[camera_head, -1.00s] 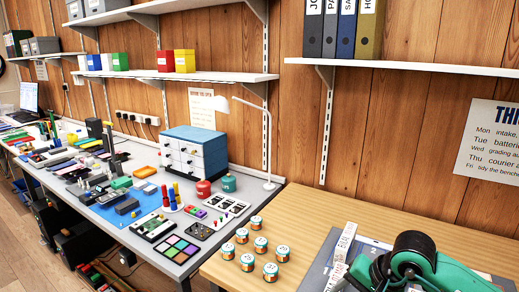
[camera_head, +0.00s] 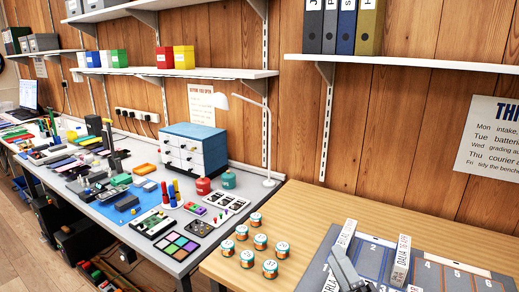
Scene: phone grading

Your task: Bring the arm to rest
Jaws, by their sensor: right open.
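A grey part at the bottom edge, over the left side of the numbered mat, appears to be my right gripper (camera_head: 345,270). The rest of my right arm is out of view. My left gripper and left arm are not in view.
A dark mat (camera_head: 436,270) with numbered places lies on the wooden table (camera_head: 303,210). Several small labelled jars (camera_head: 260,241) stand left of the mat. Left of them is a crowded grey bench with a lamp (camera_head: 268,140).

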